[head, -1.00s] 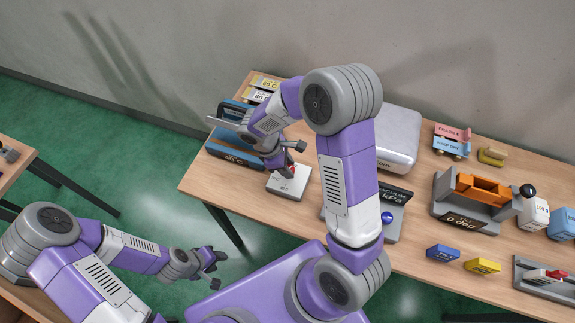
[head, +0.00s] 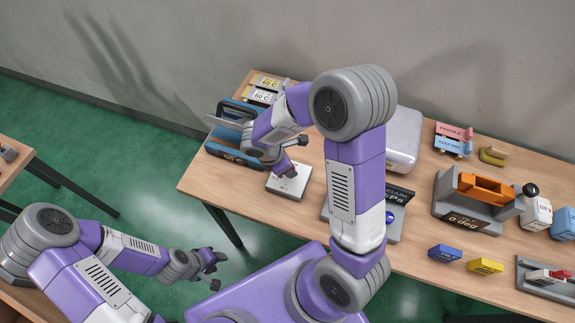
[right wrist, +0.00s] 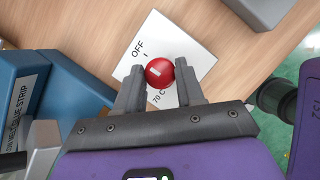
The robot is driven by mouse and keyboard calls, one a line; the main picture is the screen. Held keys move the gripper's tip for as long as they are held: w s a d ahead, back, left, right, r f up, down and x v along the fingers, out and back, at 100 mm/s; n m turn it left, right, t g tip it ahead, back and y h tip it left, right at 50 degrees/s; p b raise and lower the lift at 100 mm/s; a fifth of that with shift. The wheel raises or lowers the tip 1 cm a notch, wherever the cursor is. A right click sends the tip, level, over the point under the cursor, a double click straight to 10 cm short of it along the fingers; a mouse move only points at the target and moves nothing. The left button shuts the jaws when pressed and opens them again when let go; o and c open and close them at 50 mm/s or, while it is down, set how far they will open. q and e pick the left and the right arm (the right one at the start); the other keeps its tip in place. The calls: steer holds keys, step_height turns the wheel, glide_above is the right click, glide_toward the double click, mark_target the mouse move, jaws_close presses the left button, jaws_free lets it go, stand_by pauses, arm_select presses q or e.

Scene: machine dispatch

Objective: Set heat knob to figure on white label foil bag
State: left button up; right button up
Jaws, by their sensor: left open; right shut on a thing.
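The heat knob (right wrist: 160,73) is red with a pale mark, on a white plate (head: 287,183) marked OFF and 70 C; other marks are hidden. My right gripper (right wrist: 161,80) is shut on the knob, one finger each side. The blue sealing machine (head: 222,152) stands left of the plate, its front display seeming to read 50 C. Behind it lie a white label foil bag (head: 261,96) and a yellow label foil bag (head: 267,82). The white label seems to read 60 C, but it is small. My left gripper (head: 213,271) is open and empty, away from the table.
A grey rounded case (head: 403,140) and a gauge box with a kPa display (head: 398,198) stand right of the plate, partly behind my right arm. A tilt fixture (head: 466,210), several small blocks and a yellow block (head: 485,266) lie farther right. Bare table lies at the front left.

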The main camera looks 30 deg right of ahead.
steer(key=o, duration=1)
steer(key=p+v, duration=0.1)
steer(key=v, duration=0.6)
steer(key=shift+a+r, duration=0.15)
steer(key=shift+r, duration=0.1)
